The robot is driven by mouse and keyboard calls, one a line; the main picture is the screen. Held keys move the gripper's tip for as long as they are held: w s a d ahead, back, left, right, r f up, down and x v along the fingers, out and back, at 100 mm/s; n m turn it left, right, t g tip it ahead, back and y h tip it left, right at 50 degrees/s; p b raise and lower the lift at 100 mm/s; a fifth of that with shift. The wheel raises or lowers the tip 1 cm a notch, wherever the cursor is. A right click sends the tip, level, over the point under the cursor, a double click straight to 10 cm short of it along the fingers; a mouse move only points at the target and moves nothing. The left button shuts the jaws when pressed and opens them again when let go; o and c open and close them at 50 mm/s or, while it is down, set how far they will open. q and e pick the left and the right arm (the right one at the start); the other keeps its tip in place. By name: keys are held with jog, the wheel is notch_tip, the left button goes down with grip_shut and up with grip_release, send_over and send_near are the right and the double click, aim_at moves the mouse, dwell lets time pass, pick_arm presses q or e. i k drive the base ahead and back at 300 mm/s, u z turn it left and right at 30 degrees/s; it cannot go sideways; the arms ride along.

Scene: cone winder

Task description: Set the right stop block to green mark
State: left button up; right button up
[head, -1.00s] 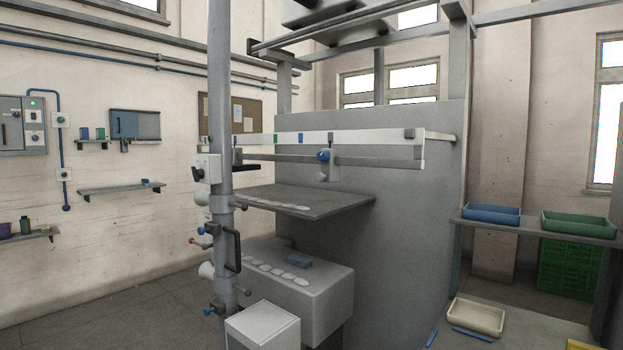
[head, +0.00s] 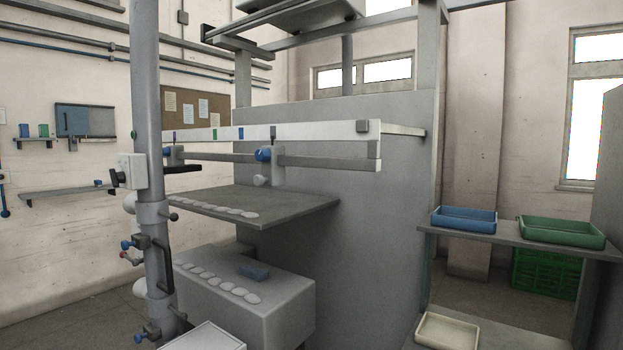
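A white rail (head: 320,131) runs across the machine front and carries a green mark (head: 217,134), a blue mark (head: 240,133) and a dark bluish mark (head: 176,137). Below it is a grey bar (head: 330,163). The right stop block (head: 277,165) sits on this bar, with a blue knob (head: 263,154) and a dark pointer (head: 272,132) reaching up to the rail. Its pointer is right of the green and blue marks. A second blue knob (head: 169,152) shows at the bar's left, beside the post. Neither of my grippers is in view.
A grey upright post (head: 147,90) with handles and knobs stands close in front at left. A grey shelf (head: 290,207) and a grey housing (head: 285,295) jut out below the bar. Blue (head: 463,225) and green (head: 560,236) trays stand on a bench at right.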

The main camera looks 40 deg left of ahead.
aim_at(273, 175)
jog(key=u, duration=0.15)
jog(key=i, duration=0.9)
jog(key=u, duration=0.4)
